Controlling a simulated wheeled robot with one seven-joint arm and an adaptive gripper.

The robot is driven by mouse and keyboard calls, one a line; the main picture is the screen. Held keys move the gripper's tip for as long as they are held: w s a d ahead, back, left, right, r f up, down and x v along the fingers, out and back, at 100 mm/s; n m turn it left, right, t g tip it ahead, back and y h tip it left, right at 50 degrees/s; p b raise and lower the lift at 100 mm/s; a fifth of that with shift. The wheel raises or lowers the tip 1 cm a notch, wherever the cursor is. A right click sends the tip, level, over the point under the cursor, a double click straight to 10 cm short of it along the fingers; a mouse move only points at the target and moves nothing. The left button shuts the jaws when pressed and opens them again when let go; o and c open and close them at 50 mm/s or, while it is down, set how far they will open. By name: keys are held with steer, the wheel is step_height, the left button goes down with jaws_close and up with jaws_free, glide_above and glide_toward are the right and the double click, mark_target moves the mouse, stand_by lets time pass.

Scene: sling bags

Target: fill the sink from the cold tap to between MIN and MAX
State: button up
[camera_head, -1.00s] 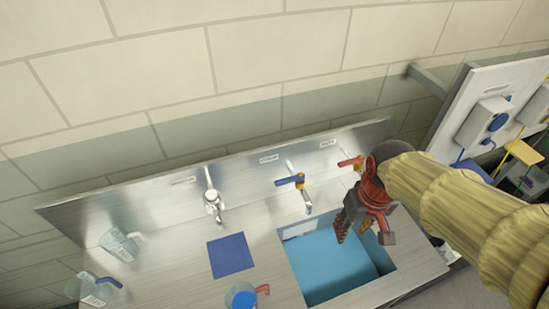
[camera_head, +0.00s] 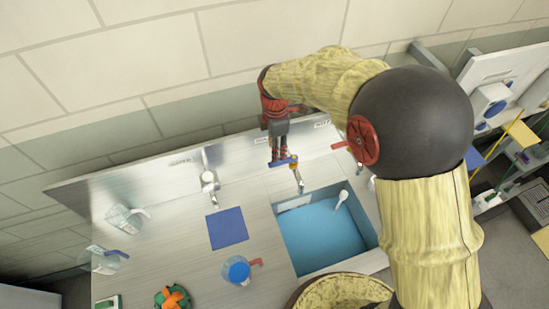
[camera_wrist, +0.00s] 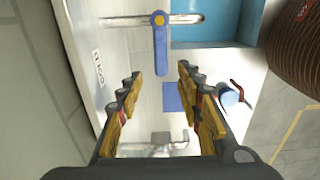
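The cold tap (camera_head: 299,181) stands behind the sink, with its blue lever (camera_head: 285,162) pointing left. The lever also shows in the wrist view (camera_wrist: 160,48), beside a wall label reading COLD (camera_wrist: 98,67). My gripper (camera_head: 279,150) is over the lever. In the wrist view my gripper (camera_wrist: 158,82) is open, with the lever's free end between and just beyond the fingertips, no grip visible. The sink (camera_head: 376,237) looks blue inside; I cannot tell water level. A pale label (camera_head: 295,203) is on its back wall, its marks too small to read. I see no clear stream from the spout.
A white spoon-like thing (camera_head: 342,198) is in the sink. A red-levered tap (camera_head: 339,145) is to the right, another tap (camera_head: 209,181) to the left.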

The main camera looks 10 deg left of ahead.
steer(key=shift+f+p, duration=0.4)
steer(key=shift+f, duration=3.05)
steer(key=shift+c, duration=0.6)
steer(key=c, duration=0.8)
jaws_close()
